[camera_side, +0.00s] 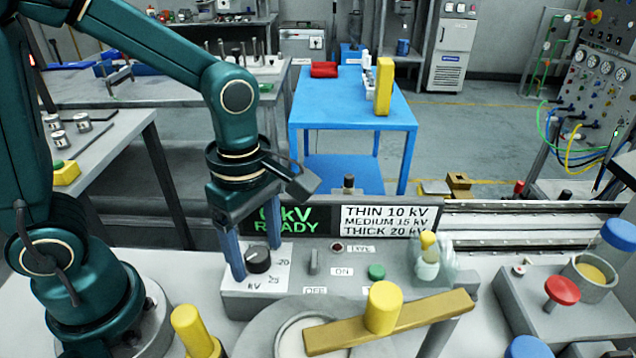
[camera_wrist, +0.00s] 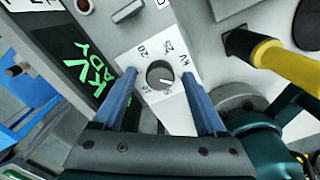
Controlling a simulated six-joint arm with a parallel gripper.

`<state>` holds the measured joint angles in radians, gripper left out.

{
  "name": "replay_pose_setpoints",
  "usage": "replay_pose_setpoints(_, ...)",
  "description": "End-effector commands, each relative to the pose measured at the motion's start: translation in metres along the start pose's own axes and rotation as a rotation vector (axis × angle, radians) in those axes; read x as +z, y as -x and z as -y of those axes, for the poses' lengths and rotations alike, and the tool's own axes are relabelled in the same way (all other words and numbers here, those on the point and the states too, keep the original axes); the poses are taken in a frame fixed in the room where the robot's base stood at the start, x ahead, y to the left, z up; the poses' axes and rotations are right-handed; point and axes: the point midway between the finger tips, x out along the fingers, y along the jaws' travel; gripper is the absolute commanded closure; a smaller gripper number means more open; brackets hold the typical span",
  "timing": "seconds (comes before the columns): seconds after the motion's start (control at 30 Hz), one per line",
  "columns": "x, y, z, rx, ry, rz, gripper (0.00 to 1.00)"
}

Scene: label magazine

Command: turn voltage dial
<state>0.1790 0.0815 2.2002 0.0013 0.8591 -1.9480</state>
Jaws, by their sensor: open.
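The black voltage dial (camera_side: 258,260) sits on a white scale plate (camera_side: 272,279) at the left of the grey control box. The wrist view shows the dial (camera_wrist: 159,74) with a short white mark toward the lower right and numbers around it. My gripper (camera_side: 255,257) is open, with one blue finger on each side of the dial. In the wrist view my gripper (camera_wrist: 159,75) has a gap between each finger and the dial. The display (camera_side: 285,222) shows green "kV READY", its first character partly covered by my gripper.
A sign (camera_side: 385,220) lists thin 10, medium 15 and thick 20 kV. Right of the dial are a toggle switch (camera_side: 314,262), a green button (camera_side: 377,271) and a yellow-tipped part (camera_side: 428,252). A yellow-handled bar (camera_side: 420,320) lies in front.

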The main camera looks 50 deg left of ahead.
Motion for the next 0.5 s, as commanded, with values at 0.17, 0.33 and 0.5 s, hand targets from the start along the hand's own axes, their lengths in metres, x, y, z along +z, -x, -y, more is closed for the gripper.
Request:
replay_pose_setpoints(0.17,0.0000,0.0002,0.0000,0.000,0.000,0.000,0.56)
replay_pose_setpoints(0.33,0.0000,0.0003,-0.0001,0.000,0.000,0.000,1.00)
replay_pose_setpoints(0.5,0.0000,0.0004,-0.0002,0.001,-0.010,0.000,1.00)
